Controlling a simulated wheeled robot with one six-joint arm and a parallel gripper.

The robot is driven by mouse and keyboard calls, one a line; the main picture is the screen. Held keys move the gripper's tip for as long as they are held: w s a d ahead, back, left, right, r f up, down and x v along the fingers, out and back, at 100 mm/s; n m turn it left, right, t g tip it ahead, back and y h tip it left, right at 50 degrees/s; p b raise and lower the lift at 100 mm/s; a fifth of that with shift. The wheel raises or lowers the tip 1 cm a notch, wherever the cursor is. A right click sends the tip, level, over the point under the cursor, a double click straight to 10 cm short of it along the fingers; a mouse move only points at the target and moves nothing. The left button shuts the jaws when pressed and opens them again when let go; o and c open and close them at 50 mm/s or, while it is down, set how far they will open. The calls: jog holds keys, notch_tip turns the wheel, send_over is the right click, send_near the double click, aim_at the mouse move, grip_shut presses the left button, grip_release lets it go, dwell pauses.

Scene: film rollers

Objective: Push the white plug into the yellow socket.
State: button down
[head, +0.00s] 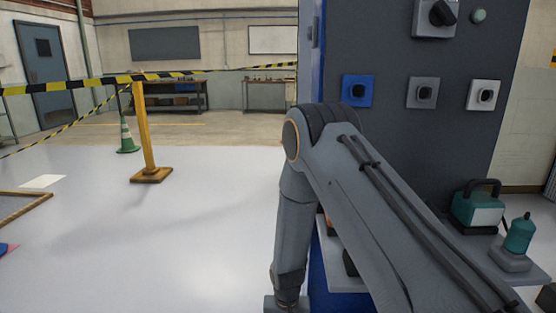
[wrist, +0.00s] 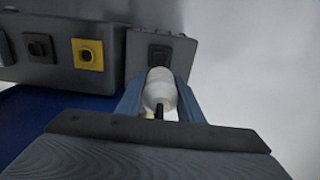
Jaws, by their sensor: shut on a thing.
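In the wrist view, the white plug (wrist: 159,92) is held between the two blue-grey fingers of my gripper (wrist: 159,88). A dark piece shows at its near end. The yellow socket (wrist: 88,55), a square plate with a dark opening, is to the left of the plug and farther off. The plug is in line with a grey box with a dark socket (wrist: 160,53), right of the yellow one; whether they touch, I cannot tell. In the head view my arm hides the plug, and I do not see the yellow socket or my fingertips.
Another dark socket (wrist: 40,46) is left of the yellow one. In the head view, a dark panel bears a blue socket (head: 358,91), a grey socket (head: 422,92) and a white socket (head: 485,95). A teal case (head: 477,206) stands on a shelf. Open floor lies left.

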jog(key=shift+r+p, duration=1)
jog(key=shift+r, duration=0.65)
